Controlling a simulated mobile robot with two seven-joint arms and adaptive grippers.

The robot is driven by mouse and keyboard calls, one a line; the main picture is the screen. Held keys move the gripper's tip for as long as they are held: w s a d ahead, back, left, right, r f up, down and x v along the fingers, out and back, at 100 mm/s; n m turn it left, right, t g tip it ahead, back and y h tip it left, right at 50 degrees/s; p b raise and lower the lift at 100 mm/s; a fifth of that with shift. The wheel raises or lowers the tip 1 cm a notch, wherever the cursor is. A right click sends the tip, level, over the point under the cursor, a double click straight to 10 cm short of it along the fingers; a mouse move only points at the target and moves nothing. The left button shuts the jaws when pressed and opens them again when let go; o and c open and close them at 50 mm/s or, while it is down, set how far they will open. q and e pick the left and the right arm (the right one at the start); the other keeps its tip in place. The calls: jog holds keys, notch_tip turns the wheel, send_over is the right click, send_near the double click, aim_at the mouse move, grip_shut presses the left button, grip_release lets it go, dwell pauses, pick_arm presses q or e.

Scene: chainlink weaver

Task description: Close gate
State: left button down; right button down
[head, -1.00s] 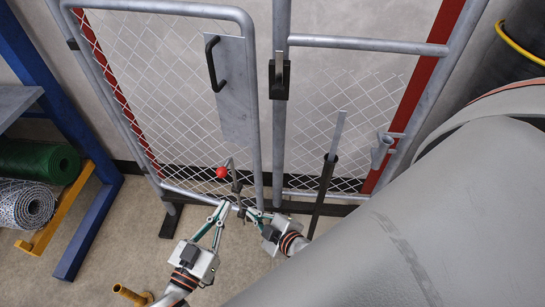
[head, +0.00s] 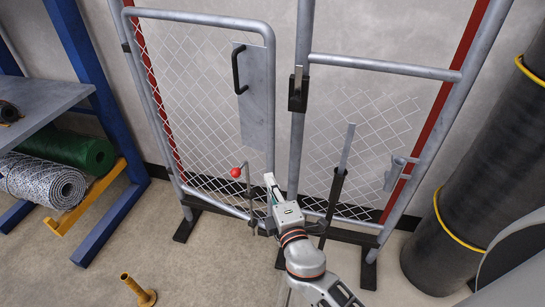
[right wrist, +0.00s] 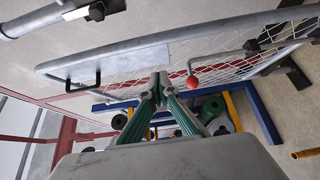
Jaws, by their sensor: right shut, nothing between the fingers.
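The mesh gate panel (head: 205,14) has a grey tube frame, a plate (head: 257,110) and a black pull handle (head: 236,70). A strip of space shows between its right edge and the post (head: 301,140), which carries a black latch block (head: 298,90). A rod with a red ball (head: 236,172) stands at the panel's lower right. My right gripper (head: 269,180) is low by the panel's lower right edge; contact cannot be told. In the right wrist view its green fingers (right wrist: 160,80) are together and empty, with the red ball (right wrist: 192,82) beyond them. My left gripper is out of view.
A blue rack (head: 95,130) with a green roll (head: 95,153) and a patterned roll (head: 62,186) stands at left. A brass post (head: 138,290) stands on the floor. A large dark cylinder (head: 470,180) stands at right.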

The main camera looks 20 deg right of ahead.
jog(key=w+d, duration=0.1)
jog(key=w, duration=0.2)
jog(key=w+p, duration=0.1)
jog(key=w, duration=0.2)
jog(key=w+d, duration=0.1)
jog(key=w, duration=0.2)
jog(key=shift+w+d, duration=0.15)
jog(key=shift+d, duration=0.15)
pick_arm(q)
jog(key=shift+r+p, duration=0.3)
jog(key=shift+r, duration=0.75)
pick_arm(e)
jog(key=shift+w+d, duration=0.35)
